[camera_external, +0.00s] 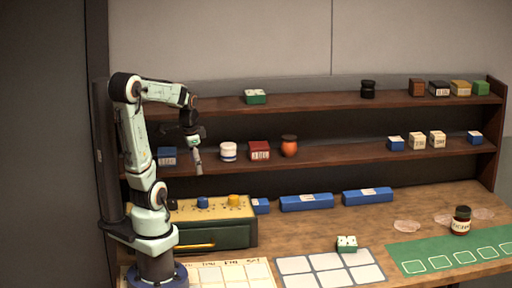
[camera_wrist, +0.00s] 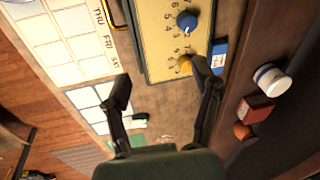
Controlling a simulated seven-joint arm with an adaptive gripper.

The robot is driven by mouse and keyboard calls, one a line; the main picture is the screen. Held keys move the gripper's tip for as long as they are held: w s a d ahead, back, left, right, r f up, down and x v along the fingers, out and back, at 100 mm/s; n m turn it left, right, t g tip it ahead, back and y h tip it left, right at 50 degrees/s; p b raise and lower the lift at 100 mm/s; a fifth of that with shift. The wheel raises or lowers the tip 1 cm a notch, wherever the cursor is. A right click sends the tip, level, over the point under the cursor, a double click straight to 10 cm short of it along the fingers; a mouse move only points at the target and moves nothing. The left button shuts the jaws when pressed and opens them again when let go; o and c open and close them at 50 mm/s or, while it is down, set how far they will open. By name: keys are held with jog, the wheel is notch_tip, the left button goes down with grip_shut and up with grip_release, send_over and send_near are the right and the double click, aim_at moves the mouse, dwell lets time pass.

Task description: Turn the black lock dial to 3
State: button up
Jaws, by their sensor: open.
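The lock box (camera_external: 225,235) stands on the counter beside my arm, with a dark green front and a pale yellow dial panel on top. A blue dial (camera_external: 202,202) and a yellow dial (camera_external: 234,200) are on the panel. In the wrist view, the panel (camera_wrist: 158,35) shows printed numbers near the blue dial (camera_wrist: 186,21) and the yellow dial (camera_wrist: 186,63).
Blue boxes (camera_external: 306,202) line the counter's back. Shelves hold a white jar (camera_external: 228,152), a red box (camera_external: 259,151) and an orange pot (camera_external: 289,146) near my gripper. A calendar (camera_external: 225,274), white grid (camera_external: 330,270) and green mat (camera_external: 460,257) lie in front.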

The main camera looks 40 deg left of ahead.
jog(key=w+a+f+g, duration=0.1)
jog(key=w+a+f, duration=0.25)
jog(key=a, duration=0.25)
jog(key=n+g, duration=0.2)
send_over(172, 200)
jog(key=shift+h, duration=0.3)
notch_tip(172, 200, down, 6)
jog(key=shift+s, duration=0.15)
notch_tip(172, 200, down, 6)
jog(key=shift+d+r, duration=0.1)
grip_shut()
